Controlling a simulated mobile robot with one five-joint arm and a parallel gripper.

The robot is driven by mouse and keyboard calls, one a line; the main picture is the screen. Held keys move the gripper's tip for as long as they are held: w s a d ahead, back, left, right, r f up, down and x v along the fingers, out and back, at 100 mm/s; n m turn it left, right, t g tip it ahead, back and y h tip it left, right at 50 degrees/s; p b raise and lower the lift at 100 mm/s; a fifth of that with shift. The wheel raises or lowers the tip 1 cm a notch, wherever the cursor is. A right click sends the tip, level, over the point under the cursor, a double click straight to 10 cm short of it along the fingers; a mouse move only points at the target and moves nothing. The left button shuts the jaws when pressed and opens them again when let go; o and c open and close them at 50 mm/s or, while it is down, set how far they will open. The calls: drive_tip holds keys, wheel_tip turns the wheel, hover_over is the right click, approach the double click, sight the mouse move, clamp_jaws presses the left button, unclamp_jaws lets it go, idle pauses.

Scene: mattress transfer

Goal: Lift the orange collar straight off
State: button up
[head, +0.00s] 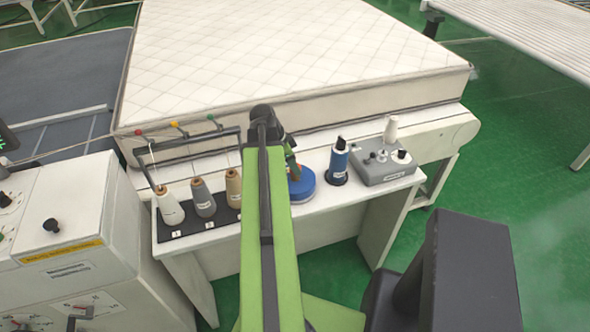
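In the head view my green arm reaches forward over the small white table (325,205). My gripper (293,166) points down, just above a round blue disc (303,190) on the table. A small orange piece (298,173), which looks like the orange collar, shows at the gripper's tip over the disc. My arm hides the left part of the disc and most of the orange piece. I cannot tell whether the fingers are closed on it, or whether it touches the disc.
Right of the disc stand a blue spool (338,163) and a grey control box (384,164) with a white cone on it. Left is a black tray (167,236) with several yarn cones under a dark thread frame (150,143). A large mattress (270,45) lies behind.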

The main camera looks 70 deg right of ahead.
clamp_jaws()
